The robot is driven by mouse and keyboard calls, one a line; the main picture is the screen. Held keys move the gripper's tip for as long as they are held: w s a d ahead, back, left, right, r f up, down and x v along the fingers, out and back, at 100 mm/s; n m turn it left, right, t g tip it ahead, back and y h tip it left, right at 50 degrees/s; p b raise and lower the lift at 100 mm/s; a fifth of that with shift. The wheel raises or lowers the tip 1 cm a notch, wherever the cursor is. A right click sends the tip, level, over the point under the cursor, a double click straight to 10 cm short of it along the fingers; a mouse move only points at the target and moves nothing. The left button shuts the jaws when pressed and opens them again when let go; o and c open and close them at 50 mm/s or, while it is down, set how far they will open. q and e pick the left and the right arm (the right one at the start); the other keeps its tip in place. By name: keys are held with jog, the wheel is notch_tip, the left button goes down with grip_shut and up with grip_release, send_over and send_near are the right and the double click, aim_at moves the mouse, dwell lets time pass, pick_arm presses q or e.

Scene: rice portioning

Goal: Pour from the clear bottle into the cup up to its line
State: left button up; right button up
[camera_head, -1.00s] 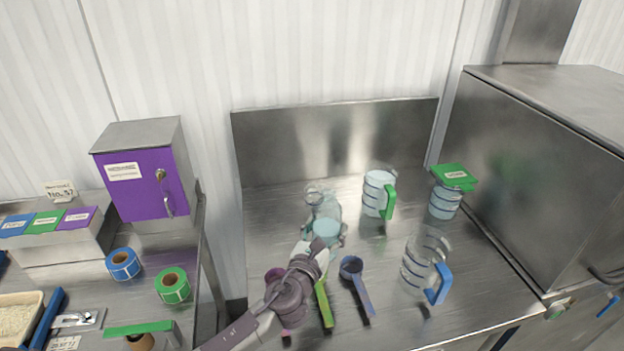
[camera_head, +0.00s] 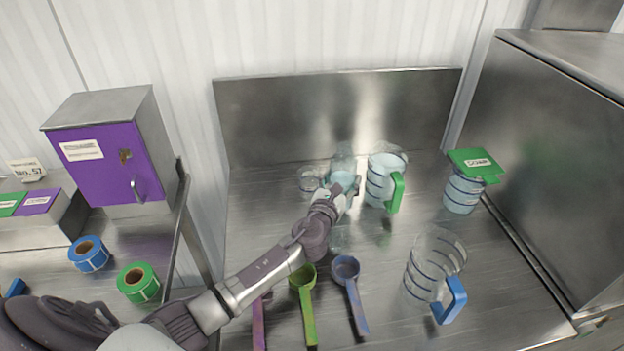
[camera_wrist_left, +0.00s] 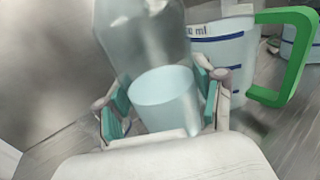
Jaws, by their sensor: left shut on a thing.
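The clear bottle (camera_head: 343,160) with pale blue liquid in its lower part is held by my left gripper (camera_head: 343,190), which is shut on it. The bottle is roughly upright and seems raised, with a pale reflection on the counter below. In the left wrist view the bottle (camera_wrist_left: 140,45) fills the space between the fingers (camera_wrist_left: 165,115). A small clear cup (camera_head: 308,180) stands just left of the bottle, partly hidden by my gripper; its line is too small to make out. My right gripper is not in view.
A green-handled jug (camera_head: 381,185) stands close right of the bottle. A blue-handled clear jug (camera_head: 430,265), a green-lidded jug (camera_head: 463,192) and several scoops, including a green one (camera_head: 307,305), are on the steel counter (camera_head: 385,300). A steel panel (camera_head: 270,125) rises behind.

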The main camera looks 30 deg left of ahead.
pick_arm(q)
jog(key=shift+w+f, duration=0.1)
jog(key=shift+f, duration=0.3)
jog(key=shift+w+f, duration=0.1)
jog(key=shift+w, duration=0.05)
jog(key=shift+r, duration=0.2)
jog(key=shift+r+n+p, duration=0.25)
jog(key=shift+n+p, duration=0.4)
jog(key=shift+n, duration=0.35)
jog(key=shift+n+g+p, duration=0.3)
jog(key=shift+n+g, duration=0.1)
jog(key=shift+n, duration=0.2)
jog(key=shift+a+n+h+p, duration=0.1)
jog(key=shift+n+h+p, duration=0.35)
jog(key=shift+n, duration=0.65)
jog(key=shift+a+f+n+g, duration=0.2)
jog(key=shift+n+g, duration=0.2)
jog(key=shift+n, duration=0.2)
jog(key=shift+d+f+n+h+p, duration=0.25)
jog(key=shift+d+n+p, duration=0.15)
jog(key=shift+n, duration=0.4)
jog(key=shift+f+n, duration=0.2)
jog(key=shift+n, duration=0.1)
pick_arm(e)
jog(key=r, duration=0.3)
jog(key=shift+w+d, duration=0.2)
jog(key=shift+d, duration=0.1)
